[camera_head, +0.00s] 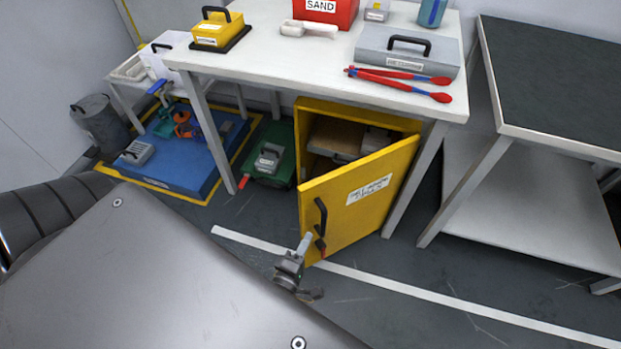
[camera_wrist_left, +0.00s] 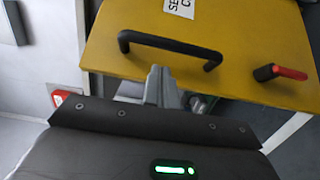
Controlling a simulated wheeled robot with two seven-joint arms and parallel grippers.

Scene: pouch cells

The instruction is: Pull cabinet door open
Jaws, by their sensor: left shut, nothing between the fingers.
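The yellow cabinet door (camera_head: 345,218) stands partly open under the white table, swung out from its right side, so shelves and contents show inside the cabinet (camera_head: 345,104). A black bar handle (camera_head: 321,217) is near the door's left edge, with a red-and-black latch (camera_head: 321,247) below it. My left gripper (camera_head: 305,243) is shut and empty at the door's lower left edge. In the left wrist view its fingertips (camera_wrist_left: 159,72) lie close to the handle (camera_wrist_left: 170,45) but not around it; I cannot tell whether they touch the door. My right gripper is out of view.
The white table (camera_head: 270,62) carries a grey toolbox (camera_head: 407,50), red-blue tongs (camera_head: 400,80) and a red sand box (camera_head: 325,10). Its leg (camera_head: 410,185) stands beside the door. A green case (camera_head: 272,160) lies left of the cabinet. Floor in front is clear.

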